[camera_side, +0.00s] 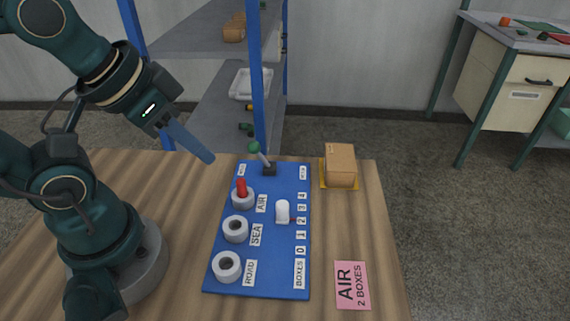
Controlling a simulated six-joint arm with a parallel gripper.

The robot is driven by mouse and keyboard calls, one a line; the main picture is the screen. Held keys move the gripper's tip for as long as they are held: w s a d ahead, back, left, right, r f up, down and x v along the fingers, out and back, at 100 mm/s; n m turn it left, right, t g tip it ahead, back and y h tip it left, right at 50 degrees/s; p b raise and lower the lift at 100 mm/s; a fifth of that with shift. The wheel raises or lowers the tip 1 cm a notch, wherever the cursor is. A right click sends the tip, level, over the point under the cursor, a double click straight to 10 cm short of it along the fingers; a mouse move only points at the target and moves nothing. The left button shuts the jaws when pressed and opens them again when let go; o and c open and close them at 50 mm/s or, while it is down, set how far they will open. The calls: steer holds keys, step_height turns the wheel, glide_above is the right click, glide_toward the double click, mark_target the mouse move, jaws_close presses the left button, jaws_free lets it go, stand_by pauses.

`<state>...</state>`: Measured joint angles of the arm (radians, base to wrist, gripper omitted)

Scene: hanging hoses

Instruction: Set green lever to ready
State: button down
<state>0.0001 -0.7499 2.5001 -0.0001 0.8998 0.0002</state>
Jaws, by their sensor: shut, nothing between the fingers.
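The green lever (255,148) stands at the far end of the blue board (270,275). Its green knob tops a grey rod that tilts to the left from a dark base. Small white labels lie on either side of the base, too small to read. My gripper (211,158) is shut and empty. Its fingertips are to the left of the lever knob, apart from it, above the board's far left corner.
A red peg (241,187) stands in the AIR ring; the SEA ring (235,229) and ROAD ring (227,266) are empty. A white slider (282,211) sits beside a number scale. A cardboard box (340,165) and pink card (352,285) lie right of the board.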

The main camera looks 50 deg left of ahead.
steer(key=c, duration=1)
jaws_free()
steer(key=o, duration=0.4)
steer(key=shift+m, duration=0.4)
steer(key=m+g+y, duration=0.1)
steer(key=m+g, duration=0.1)
steer(key=m, duration=0.9)
glide_toward(252, 142)
steer(key=w+d, duration=0.2)
steer(key=shift+g, duration=0.8)
steer(key=f, duration=0.1)
steer(key=a+f, duration=0.1)
steer(key=f, duration=0.1)
steer(key=a+f, duration=0.1)
steer(key=f, duration=0.1)
steer(key=shift+w, duration=0.35)
steer(key=shift+s+a+f+n, duration=0.1)
steer(key=shift+a+f+n, duration=0.15)
steer(key=shift+f, duration=0.4)
steer(key=shift+w+a+f, duration=0.1)
steer(key=shift+w+f, duration=0.05)
steer(key=shift+f, duration=0.9)
steer(key=shift+w+a+f, duration=0.1)
steer(key=shift+w+f, duration=0.1)
steer(key=shift+f, duration=0.9)
